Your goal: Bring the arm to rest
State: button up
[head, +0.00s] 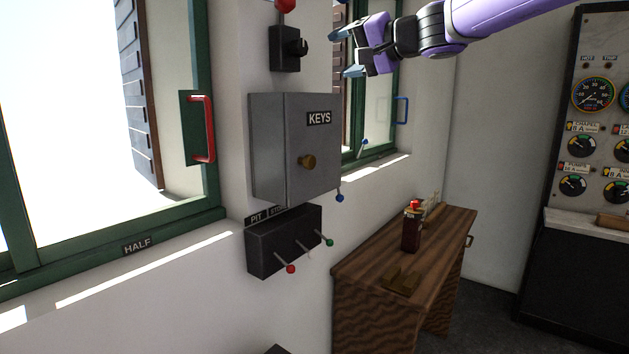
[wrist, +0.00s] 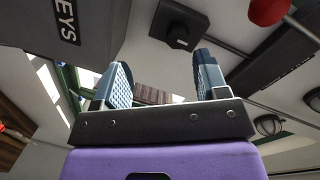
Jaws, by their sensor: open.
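My gripper (head: 352,50) is at the top of the head view, at the end of my purple arm, in front of the far window. In the wrist view its two blue-grey padded fingers (wrist: 163,88) stand wide apart with nothing between them. The gripper is to the right of a small black switch box (head: 284,50) and above the grey KEYS cabinet (head: 280,150), apart from both in the head view. The cabinet door is shut and has a brass knob (head: 307,162).
A black lever box (head: 270,248) with red and green knobs is below the cabinet. A green-framed window with a red handle (head: 208,130) is at left. A wooden desk (head: 440,245) holds a dark bottle-like object (head: 411,232). A gauge panel (head: 600,50) stands at right.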

jog(key=s+d+f+g+h, duration=0.1)
jog(key=s+d+f+h, duration=0.3)
jog(key=s+d+f, duration=0.3)
jog(key=s+d+f+n+g+h, duration=0.1)
jog(key=s+d+f+h, duration=0.3)
jog(key=s, duration=1.2)
jog(key=s+d+f+g+h, duration=0.2)
jog(key=s+d+f+h, duration=0.3)
jog(key=s+d+f, duration=0.7)
notch_tip(320, 180, down, 4)
jog(key=shift+s+d+r+g, duration=0.1)
jog(key=shift+s+d+g, duration=0.1)
jog(key=shift+g, duration=0.2)
jog(key=shift+w, duration=0.15)
